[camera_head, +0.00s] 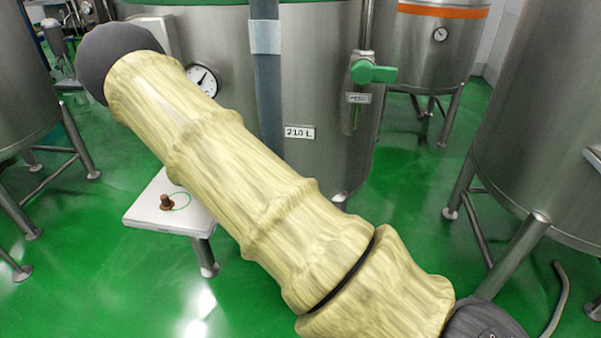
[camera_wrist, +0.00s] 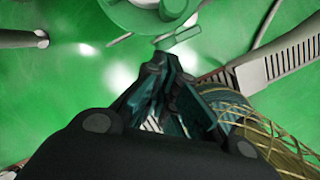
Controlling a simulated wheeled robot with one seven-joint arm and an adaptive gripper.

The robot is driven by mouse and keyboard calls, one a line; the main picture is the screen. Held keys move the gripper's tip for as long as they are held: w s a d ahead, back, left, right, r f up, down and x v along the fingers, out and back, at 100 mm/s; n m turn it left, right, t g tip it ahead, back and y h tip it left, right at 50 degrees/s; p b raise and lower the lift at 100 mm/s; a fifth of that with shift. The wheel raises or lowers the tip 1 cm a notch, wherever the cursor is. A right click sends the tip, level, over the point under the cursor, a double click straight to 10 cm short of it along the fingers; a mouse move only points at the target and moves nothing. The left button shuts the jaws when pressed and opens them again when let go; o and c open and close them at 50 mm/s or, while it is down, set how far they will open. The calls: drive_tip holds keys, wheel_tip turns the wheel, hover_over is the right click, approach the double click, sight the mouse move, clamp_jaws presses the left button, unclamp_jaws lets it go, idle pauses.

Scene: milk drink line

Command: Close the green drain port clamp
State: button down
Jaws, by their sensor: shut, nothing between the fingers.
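In the wrist view a round green fitting (camera_wrist: 140,14) with a pale metal centre is at the top edge, cut off by the frame. A short green bar (camera_wrist: 178,39) sticks out just below it; these look like the green drain port clamp, though I cannot tell how far it is closed. My gripper (camera_wrist: 164,62) is dark, shut and empty. Its tips appear just below the green bar in the picture; I cannot tell whether they touch it. In the head view my arm crosses the picture, and neither my gripper nor the clamp can be made out.
A steel tank (camera_head: 330,110) labelled 210 L stands behind my arm, with a gauge (camera_head: 203,81) and a green-handled valve (camera_head: 372,72). A white stand (camera_head: 145,213) holds a small brown piece (camera_head: 167,202). Another tank (camera_head: 545,130) stands right. Green floor (camera_head: 420,250) is partly open.

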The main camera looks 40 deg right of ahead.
drive_tip(key=a+v, duration=0.1)
drive_tip(key=v, duration=0.9)
drive_tip(key=shift+s+a, duration=0.1)
drive_tip(key=shift+s, duration=0.05)
